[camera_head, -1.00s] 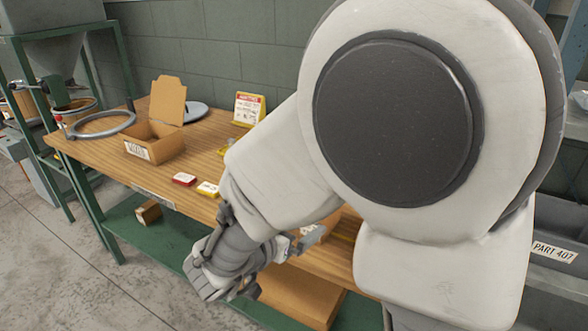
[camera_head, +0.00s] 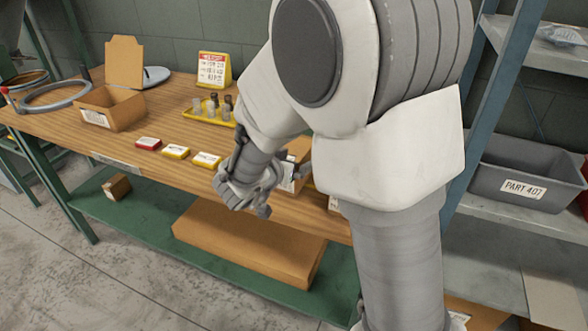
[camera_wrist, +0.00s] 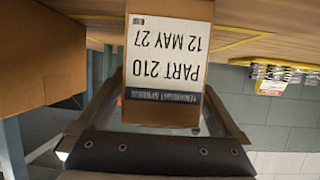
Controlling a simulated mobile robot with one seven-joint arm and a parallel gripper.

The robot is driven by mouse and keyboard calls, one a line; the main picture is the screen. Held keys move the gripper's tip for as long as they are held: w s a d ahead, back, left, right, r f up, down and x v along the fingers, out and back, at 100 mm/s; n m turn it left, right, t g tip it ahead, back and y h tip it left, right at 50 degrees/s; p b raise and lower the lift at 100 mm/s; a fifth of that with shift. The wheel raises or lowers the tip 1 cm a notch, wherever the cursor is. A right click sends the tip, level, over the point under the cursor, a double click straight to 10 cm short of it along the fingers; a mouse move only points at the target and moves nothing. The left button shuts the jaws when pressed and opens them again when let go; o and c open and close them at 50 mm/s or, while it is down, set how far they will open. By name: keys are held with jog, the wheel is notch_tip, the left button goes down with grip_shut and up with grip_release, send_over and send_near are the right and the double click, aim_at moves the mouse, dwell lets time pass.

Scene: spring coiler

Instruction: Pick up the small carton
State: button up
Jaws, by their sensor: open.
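The small carton (camera_wrist: 167,60) is brown with a white label reading PART 210, 12 MAY 27. It fills the middle of the wrist view, which is upside down. My gripper (camera_wrist: 165,112) is open, with one finger on each side of the carton's near end; I cannot tell whether they touch it. In the head view a brown carton (camera_head: 299,149) stands on the workbench, partly hidden behind my gripper (camera_head: 280,178) and arm.
Another brown box (camera_wrist: 40,58) is close beside it in the wrist view. The workbench (camera_head: 70,128) also bears an open carton (camera_head: 112,108), small red and yellow boxes (camera_head: 176,152) and a yellow tray (camera_head: 207,117). A long carton (camera_head: 250,240) lies on the shelf below.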

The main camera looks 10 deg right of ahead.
grip_shut()
jog(key=shift+r, duration=0.1)
dwell(0.4)
